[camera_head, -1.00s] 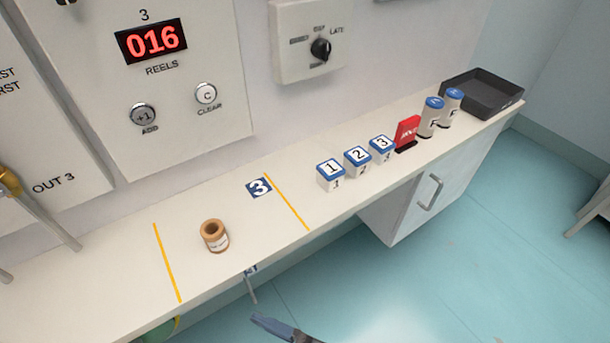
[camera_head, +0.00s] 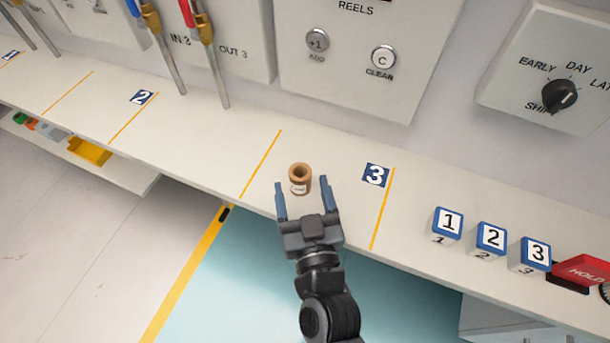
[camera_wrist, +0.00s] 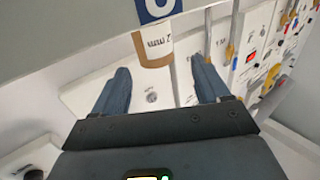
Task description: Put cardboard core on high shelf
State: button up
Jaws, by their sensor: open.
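The cardboard core (camera_head: 300,179) is a short brown tube with a white label. It stands upright on the white counter (camera_head: 225,150), between two yellow lines and left of the blue 3 mark (camera_head: 376,175). My gripper (camera_head: 305,190) is open, its two blue fingers pointing toward the core from the counter's front side. In the head view the fingertips show on either side of the core's lower part. In the wrist view the core (camera_wrist: 154,48) is ahead, beyond and between the open fingertips (camera_wrist: 160,68). No high shelf can be made out.
Numbered blocks (camera_head: 447,225) and a red sign (camera_head: 582,270) stand on the counter to the right. Metal pipes (camera_head: 218,75) with coloured handles come down at the back left. A low shelf with a yellow bin (camera_head: 89,151) is below the counter at left.

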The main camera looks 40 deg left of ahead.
aim_at(302, 182)
jog(key=x, duration=0.5)
jog(key=shift+w+d+f+b, duration=0.15)
jog(key=shift+f+b, duration=0.1)
jog(key=shift+b, duration=0.1)
jog(key=c, duration=1.1)
jog(key=shift+r, duration=0.1)
